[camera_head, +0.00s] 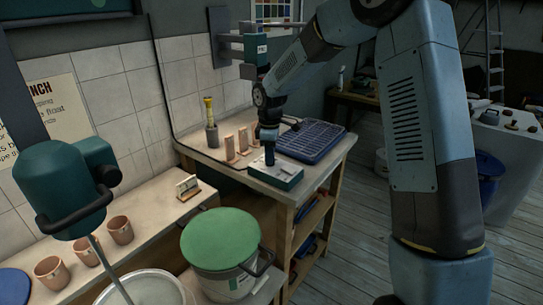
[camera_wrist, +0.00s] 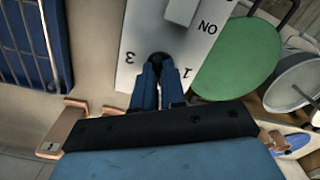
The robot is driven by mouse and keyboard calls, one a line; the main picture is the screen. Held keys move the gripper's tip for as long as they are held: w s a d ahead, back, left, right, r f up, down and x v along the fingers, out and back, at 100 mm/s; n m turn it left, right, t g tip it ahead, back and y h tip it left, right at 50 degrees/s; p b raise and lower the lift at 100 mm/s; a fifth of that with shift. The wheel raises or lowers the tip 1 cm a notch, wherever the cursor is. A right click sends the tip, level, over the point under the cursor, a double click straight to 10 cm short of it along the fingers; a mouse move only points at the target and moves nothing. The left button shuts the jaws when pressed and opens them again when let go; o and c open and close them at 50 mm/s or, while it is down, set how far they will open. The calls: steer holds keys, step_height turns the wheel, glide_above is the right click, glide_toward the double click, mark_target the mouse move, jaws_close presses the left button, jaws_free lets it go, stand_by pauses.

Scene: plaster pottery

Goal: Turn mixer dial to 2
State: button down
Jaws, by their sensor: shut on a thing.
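The mixer control box (camera_head: 276,174), with a pale top and teal sides, sits at the front edge of the wooden workbench. My gripper (camera_head: 269,160) points straight down onto it. In the wrist view, the box's pale face (camera_wrist: 135,45) shows a 3 left of my gripper (camera_wrist: 159,78) and a 1 right of it, with ON lettering upside down farther right. My blue fingers are shut on the small black dial (camera_wrist: 158,59), mostly hidden between them. The pointer and the 2 cannot be seen. The teal mixer head (camera_head: 68,188) hangs at the left, its shaft reaching into a white bucket (camera_head: 150,288).
A blue slatted rack (camera_head: 311,140) lies right of the box, close to my arm. Small wooden-backed pieces (camera_head: 229,149) and a yellow-handled tool (camera_head: 210,118) stand at the left. A green-lidded bucket (camera_head: 221,240) stands in front. Terracotta cups (camera_head: 119,230) line the low shelf.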

steer(key=m, duration=0.5)
steer(key=shift+a+m, duration=0.1)
steer(key=shift+m, duration=0.3)
stand_by(0.4)
steer(key=c, duration=1.2)
jaws_free()
step_height(320, 180, up, 14)
steer(key=shift+f, duration=0.2)
steer(key=shift+m, duration=0.3)
